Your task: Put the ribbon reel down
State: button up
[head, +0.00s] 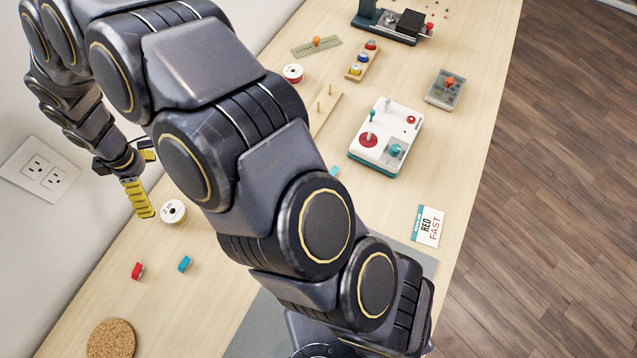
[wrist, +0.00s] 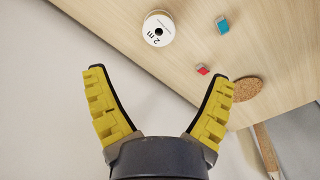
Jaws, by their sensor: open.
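A white ribbon reel (head: 173,212) marked "2 m" sits on the pale wooden tabletop, near its wall-side edge. It also shows in the wrist view (wrist: 158,29), beyond my fingertips at the top. Another white reel (head: 293,74) with a red band lies farther back on the table. My gripper (head: 144,207) has yellow ridged fingers and is just left of the "2 m" reel in the head view. In the wrist view my gripper (wrist: 158,78) is spread wide with nothing between its fingers. The reel stands apart from both fingers.
A red piece (head: 137,271), a teal piece (head: 185,264) and a round cork mat (head: 111,339) lie on the near table. A peg rack (head: 327,107) and a white machine (head: 385,138) stand farther back. A wall with an outlet (head: 42,171) is at left.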

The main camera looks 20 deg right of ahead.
jog(key=s+d+r+m, duration=0.3)
jog(key=d+r+m, duration=0.1)
jog(key=d+r, duration=0.35)
jog(key=s+d+r+m, duration=0.25)
jog(key=d+r, duration=0.35)
jog(key=d, duration=0.3)
jog(key=s+d+r+m+g, duration=0.1)
jog(key=s+d+r+m, duration=0.2)
jog(key=s+d+m, duration=0.7)
jog(key=s+d, duration=0.2)
jog(key=s, duration=0.3)
jog(key=shift+s+d+r+g, duration=0.2)
jog(key=shift+s+d+g, duration=0.1)
jog(key=shift+s+g, duration=0.1)
jog(key=shift+w, duration=0.1)
jog(key=shift+o, duration=0.7)
